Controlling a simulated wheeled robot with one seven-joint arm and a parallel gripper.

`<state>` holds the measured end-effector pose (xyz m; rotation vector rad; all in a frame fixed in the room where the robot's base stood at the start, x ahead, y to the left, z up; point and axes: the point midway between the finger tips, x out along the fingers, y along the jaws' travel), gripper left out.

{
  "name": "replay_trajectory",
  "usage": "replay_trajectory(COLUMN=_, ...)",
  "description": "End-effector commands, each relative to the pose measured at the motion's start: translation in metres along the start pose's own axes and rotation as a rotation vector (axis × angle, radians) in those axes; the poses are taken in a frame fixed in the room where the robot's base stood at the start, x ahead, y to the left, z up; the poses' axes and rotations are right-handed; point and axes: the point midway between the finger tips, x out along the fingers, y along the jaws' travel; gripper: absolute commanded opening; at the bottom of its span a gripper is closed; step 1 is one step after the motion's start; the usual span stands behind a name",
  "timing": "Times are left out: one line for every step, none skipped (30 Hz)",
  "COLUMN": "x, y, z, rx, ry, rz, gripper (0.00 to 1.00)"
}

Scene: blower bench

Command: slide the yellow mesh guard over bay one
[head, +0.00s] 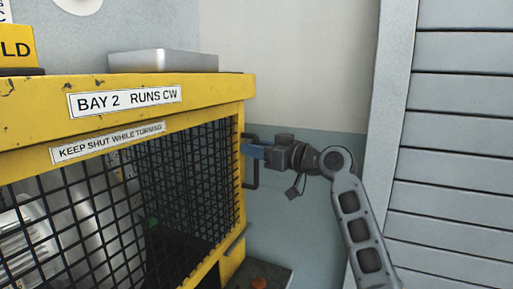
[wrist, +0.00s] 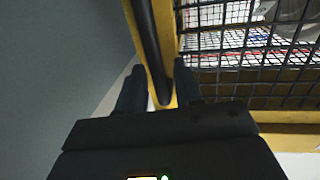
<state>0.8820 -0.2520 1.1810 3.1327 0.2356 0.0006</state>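The yellow mesh guard (head: 232,262) has a yellow frame and black wire mesh; its mesh also shows in the wrist view (wrist: 250,62). A black bar handle (head: 250,184) stands out from its right side. My gripper (head: 252,152) is at this handle, reaching in from the right. In the wrist view my gripper (wrist: 160,88) has one finger on each side of the handle (wrist: 151,45). Narrow gaps show beside the bar, so the fingers look open around it. The sign on the yellow beam above the mesh reads "BAY 2 RUNS CW" (head: 124,101).
A second label reads "KEEP SHUT WHILE TURNING" (head: 108,143). A grey box (head: 163,61) lies on top of the yellow housing. Silvery parts (head: 32,245) show behind the mesh. Grey slatted panels (head: 460,130) stand at right, with open room between them and the guard.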

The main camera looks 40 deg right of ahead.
Motion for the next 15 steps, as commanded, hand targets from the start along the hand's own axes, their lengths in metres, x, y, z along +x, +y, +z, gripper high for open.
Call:
replay_trajectory(x=0.0, y=-0.0001, z=0.0001, rx=0.0, ry=0.0, rz=0.0, gripper=0.35)
replay_trajectory(x=-0.0001, y=-0.0001, z=0.0002, rx=0.0, ry=0.0, rz=0.0, gripper=0.35)
replay_trajectory(x=-0.0001, y=-0.0001, z=0.0001, rx=0.0, ry=0.0, rz=0.0, gripper=0.35)
replay_trajectory(x=-0.0001, y=-0.0001, z=0.0002, rx=0.0, ry=0.0, rz=0.0, gripper=0.32)
replay_trajectory(x=-0.0002, y=-0.0001, z=0.0002, rx=0.0, ry=0.0, rz=0.0, gripper=0.29)
replay_trajectory(x=-0.0002, y=-0.0001, z=0.0002, rx=0.0, ry=0.0, rz=0.0, gripper=0.25)
replay_trajectory(x=-0.0002, y=-0.0001, z=0.0002, rx=0.0, ry=0.0, rz=0.0, gripper=0.22)
replay_trajectory(x=-0.0002, y=-0.0002, z=0.0002, rx=0.001, ry=0.0, rz=0.0, gripper=0.19)
replay_trajectory(x=-0.0003, y=-0.0001, z=0.0002, rx=0.001, ry=0.0, rz=0.0, gripper=0.15)
replay_trajectory(x=-0.0003, y=-0.0001, z=0.0002, rx=0.001, ry=0.0, rz=0.0, gripper=0.13)
replay_trajectory(x=-0.0003, y=-0.0002, z=0.0002, rx=0.001, ry=0.0, rz=0.0, gripper=0.1)
replay_trajectory(x=-0.0003, y=-0.0002, z=0.0002, rx=0.001, ry=0.0, rz=0.0, gripper=0.06)
replay_trajectory(x=-0.0003, y=-0.0002, z=0.0002, rx=0.001, ry=0.0, rz=0.0, gripper=0.03)
replay_trajectory(x=-0.0003, y=-0.0002, z=0.0002, rx=0.001, ry=0.0, rz=0.0, gripper=0.0)
replay_trajectory(x=-0.0003, y=-0.0002, z=0.0002, rx=0.001, ry=0.0, rz=-0.001, gripper=0.0)
